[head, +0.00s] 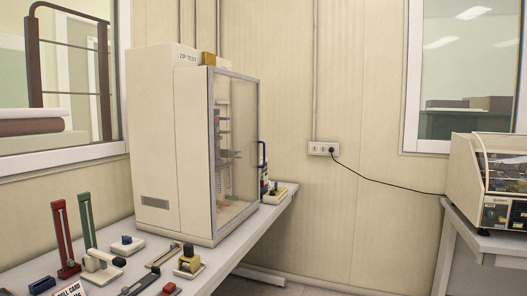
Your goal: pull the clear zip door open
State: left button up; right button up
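A tall cream cabinet (190,160) with lettering that seems to read "ZIP TEST" stands on the bench on the left. Its clear door (238,110) has a grey frame and faces right. The door looks shut against the cabinet. Shelves or racks show dimly through it. A dark blue handle (261,155) is on the door's right edge. Neither of my grippers is in view.
The light bench (232,247) carries several small fixtures in front of the cabinet, including a red upright (63,240) and a green upright (87,222). A small device (274,193) sits beyond the door. Another machine (490,185) stands on a right-hand table. Floor lies between.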

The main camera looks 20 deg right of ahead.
aim_at(212, 69)
jog(key=i+l, duration=0.3)
jog(key=l, duration=0.15)
jog(key=i+l, duration=0.35)
jog(key=i+l+u, duration=0.1)
jog(key=i+l, duration=0.2)
jog(key=l, duration=0.2)
jog(key=i+l, duration=0.3)
jog(key=l, duration=0.15)
jog(key=i+l, duration=0.3)
jog(key=l, duration=0.2)
jog(key=j+u, duration=0.05)
